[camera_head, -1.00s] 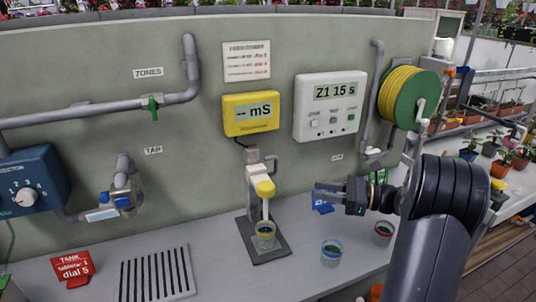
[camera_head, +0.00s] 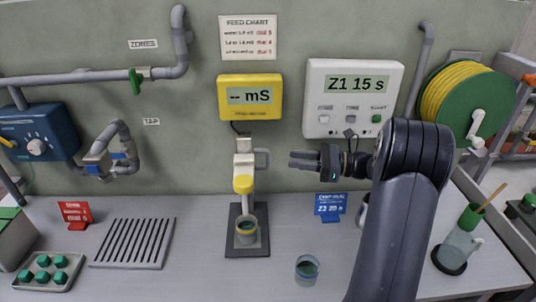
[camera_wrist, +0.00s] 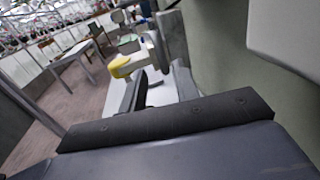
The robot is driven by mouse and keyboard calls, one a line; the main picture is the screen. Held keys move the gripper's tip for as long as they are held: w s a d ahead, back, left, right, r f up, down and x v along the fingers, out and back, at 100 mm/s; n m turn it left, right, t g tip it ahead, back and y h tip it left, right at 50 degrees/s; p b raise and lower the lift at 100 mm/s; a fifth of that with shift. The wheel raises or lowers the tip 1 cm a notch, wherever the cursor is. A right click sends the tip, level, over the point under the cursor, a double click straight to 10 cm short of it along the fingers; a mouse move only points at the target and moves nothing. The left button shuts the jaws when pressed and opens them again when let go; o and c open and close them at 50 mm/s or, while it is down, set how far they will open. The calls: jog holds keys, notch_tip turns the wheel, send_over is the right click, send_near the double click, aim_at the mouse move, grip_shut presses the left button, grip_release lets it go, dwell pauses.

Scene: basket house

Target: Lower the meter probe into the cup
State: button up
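The meter probe (camera_head: 243,186), with a yellow head and pale stem, hangs on a grey stand (camera_head: 244,150) above a yellow-rimmed cup (camera_head: 246,234) of dark liquid. The stem's tip is near the cup's rim; I cannot tell whether it is inside. A grey handle (camera_head: 262,158) sticks out from the stand's right side. The yellow meter (camera_head: 250,97) above reads "-- mS". My gripper (camera_head: 294,160) points left, a little right of the handle, about level with it. Its fingers are apart and empty. The wrist view shows the yellow probe head (camera_wrist: 121,66) beyond my fingers (camera_wrist: 155,90).
A blue-rimmed cup (camera_head: 307,270) stands front right of the stand's base. A blue card (camera_head: 330,206) stands below my gripper. A grate (camera_head: 133,243) lies left. A white timer box (camera_head: 350,98) is on the wall above my gripper. Bare counter lies between stand and grate.

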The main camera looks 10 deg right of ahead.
aim_at(268, 154)
jog(key=p+x, duration=0.1)
jog(key=x, duration=0.7)
jog(key=shift+w+a+p, duration=0.1)
jog(key=shift+a+p, duration=0.2)
jog(key=shift+p, duration=0.1)
jog(key=shift+c, duration=0.4)
grip_shut()
